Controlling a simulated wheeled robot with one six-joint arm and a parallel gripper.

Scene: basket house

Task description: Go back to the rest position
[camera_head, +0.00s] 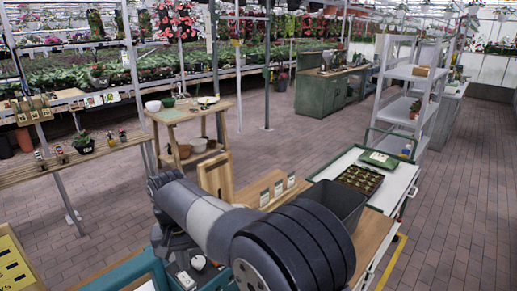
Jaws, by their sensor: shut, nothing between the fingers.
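My arm fills the bottom middle of the head view as thick grey and black links. It reaches from the lower right up to a joint at the left, in front of a wooden workbench (377,229). I cannot make out my gripper or its fingertips; they are hidden behind the arm or outside the picture. On the bench behind my arm stand a wooden board or box (215,176), several small upright seed packets (278,190) and a dark grey bin (338,201). My arm hides part of the bench top.
A white-topped cart (399,184) with a seedling tray (359,179) stands at the right. A wooden potting table (188,112), plant shelf (70,159) and grey shelf rack (413,73) stand farther off. Brick floor (290,135) lies open between them. A teal container (130,275) is close at bottom left.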

